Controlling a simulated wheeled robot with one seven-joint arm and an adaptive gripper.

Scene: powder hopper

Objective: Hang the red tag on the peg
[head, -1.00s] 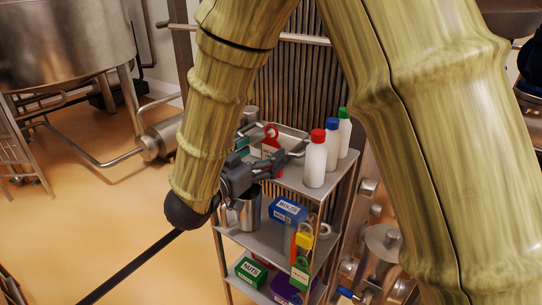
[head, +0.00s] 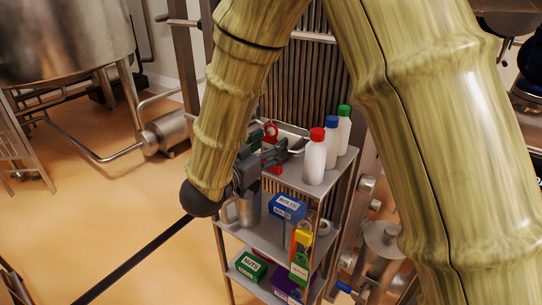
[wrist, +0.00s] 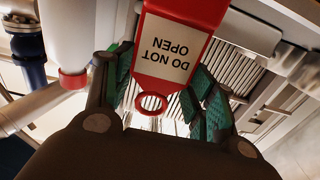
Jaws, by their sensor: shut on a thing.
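The red tag (wrist: 172,82) fills the upper middle of the wrist view, its white "DO NOT OPEN" label upside down and its ring lowest. My gripper (wrist: 160,74) has green-padded fingers on either side of the tag and is shut on it. In the head view the red tag (head: 270,130) shows at the top shelf of a steel rack, its ring up, with my gripper (head: 282,150) covering its middle. Whether the tag touches the shelf is hidden. I cannot make out a bare peg.
White bottles with red (head: 317,135), blue (head: 333,122) and green caps stand right of my gripper. A steel jug (head: 246,208) and a blue box (head: 288,206) are on the middle shelf.

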